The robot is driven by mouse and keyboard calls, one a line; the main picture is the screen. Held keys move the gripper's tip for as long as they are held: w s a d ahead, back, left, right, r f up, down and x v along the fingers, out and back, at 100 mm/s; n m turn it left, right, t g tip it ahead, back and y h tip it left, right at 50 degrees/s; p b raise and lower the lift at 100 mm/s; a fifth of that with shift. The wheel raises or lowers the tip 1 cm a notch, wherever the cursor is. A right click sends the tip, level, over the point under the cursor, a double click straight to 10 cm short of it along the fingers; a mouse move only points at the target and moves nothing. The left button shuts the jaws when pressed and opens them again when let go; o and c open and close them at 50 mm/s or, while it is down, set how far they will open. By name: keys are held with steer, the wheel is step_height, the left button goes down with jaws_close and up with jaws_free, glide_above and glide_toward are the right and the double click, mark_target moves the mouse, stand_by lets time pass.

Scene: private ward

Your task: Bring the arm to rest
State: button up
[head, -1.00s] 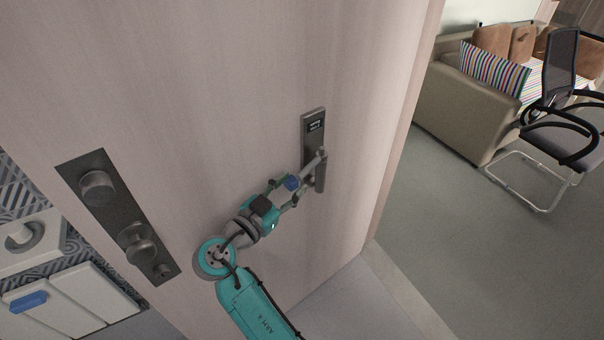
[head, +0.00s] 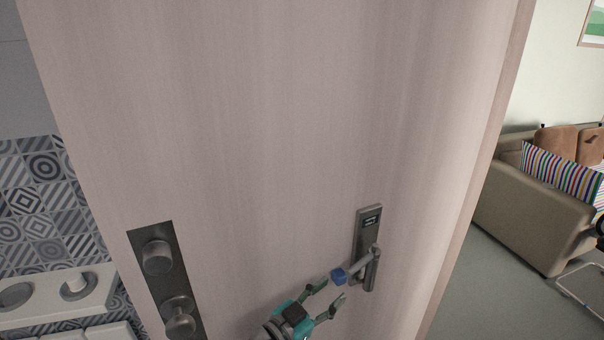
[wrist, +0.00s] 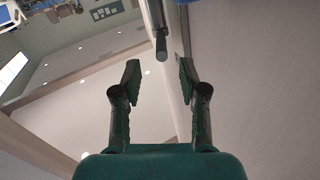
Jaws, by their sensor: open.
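My gripper (head: 330,295) is at the lower middle of the head view, its two fingers spread with nothing between them. In the wrist view my gripper (wrist: 158,66) also shows open. A dark rod end (wrist: 161,46) lies just beyond the fingertips; I cannot tell for sure what it is. Most of my arm is out of view.
The pale wooden door (head: 250,130) fills the middle of the head view. A dark plate with round knobs (head: 168,285) is at its lower left. A beige sofa (head: 530,215) stands past the door at right, with grey floor (head: 480,300) before it.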

steer(key=s+d+f+n+t+y, duration=0.1)
steer(key=s+d+f+n+y, duration=0.35)
steer(key=f, duration=0.55)
steer(key=s+d+f+n+t+y, duration=0.1)
steer(key=s+d+f+n+y, duration=0.4)
steer(key=f, duration=0.5)
steer(key=s+f+n+y, duration=0.1)
steer(key=s+f+n, duration=0.25)
steer(key=s, duration=0.45)
steer(key=s+f+g+y, duration=0.1)
steer(key=s+y, duration=0.1)
steer(key=s, duration=0.6)
steer(key=s+d+r+t, duration=0.1)
steer(key=s+r, duration=0.5)
steer(key=s, duration=0.3)
steer(key=s+d+r+m+t+y, duration=0.1)
steer(key=s+r, duration=0.6)
steer(key=s, duration=0.2)
steer(key=shift+s, duration=0.3)
steer(key=shift+d+r, duration=0.1)
stand_by(1.2)
